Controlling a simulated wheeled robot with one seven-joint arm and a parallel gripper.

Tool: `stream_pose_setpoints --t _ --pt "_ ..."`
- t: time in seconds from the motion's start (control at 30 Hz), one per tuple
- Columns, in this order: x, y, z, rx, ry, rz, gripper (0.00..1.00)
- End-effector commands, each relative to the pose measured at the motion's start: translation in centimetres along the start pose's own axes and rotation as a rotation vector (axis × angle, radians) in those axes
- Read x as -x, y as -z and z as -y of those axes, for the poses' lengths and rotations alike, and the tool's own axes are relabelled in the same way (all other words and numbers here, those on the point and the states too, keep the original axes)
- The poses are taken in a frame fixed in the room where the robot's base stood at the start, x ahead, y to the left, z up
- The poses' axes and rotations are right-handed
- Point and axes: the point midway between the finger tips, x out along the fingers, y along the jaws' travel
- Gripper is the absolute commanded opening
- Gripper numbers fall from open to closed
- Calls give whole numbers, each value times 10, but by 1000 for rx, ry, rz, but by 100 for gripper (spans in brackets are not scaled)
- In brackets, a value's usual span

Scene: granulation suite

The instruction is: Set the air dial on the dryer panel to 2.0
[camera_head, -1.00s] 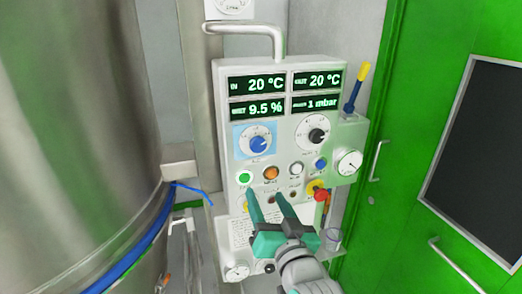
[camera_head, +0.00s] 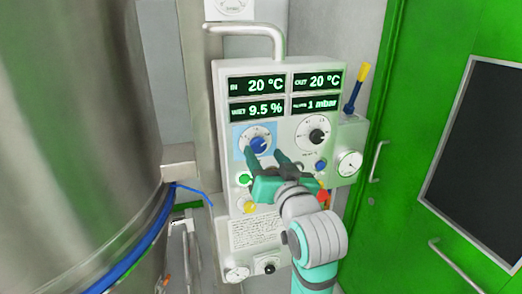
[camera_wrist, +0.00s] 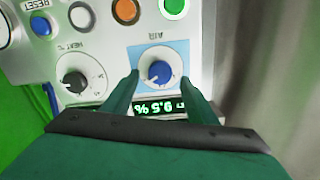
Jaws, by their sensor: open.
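The air dial (camera_head: 257,143) is a blue knob on a light blue square at the left of the dryer panel (camera_head: 224,190). In the wrist view the air dial (camera_wrist: 159,73) shows upside down under its AIR label, between and beyond the two fingertips. My gripper (camera_head: 262,154) is open, its green fingers pointing at the panel just below the dial in the head view. The fingers look apart from the knob, and nothing is between them. The exact pointer reading is too small to tell.
The black heat dial (camera_head: 317,135) sits right of the air dial. Push buttons, including a green one (camera_head: 244,179), lie below, partly hidden by my gripper. A gauge (camera_head: 349,163) and a blue-yellow lever (camera_head: 356,88) are at the right. A large steel vessel (camera_head: 80,120) stands left.

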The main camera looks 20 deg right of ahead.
Motion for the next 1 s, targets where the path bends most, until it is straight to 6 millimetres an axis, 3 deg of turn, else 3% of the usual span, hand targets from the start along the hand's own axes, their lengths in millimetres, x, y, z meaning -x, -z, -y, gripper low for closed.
stream_pose_setpoints --t 0.23,0.63,0.8,1.0 --pt "-29 0 1 0 1 1 53" --pt "-35 0 0 0 1 0 53" --pt "-35 0 0 0 1 0 12" --pt "-35 0 0 5 0 0 12"
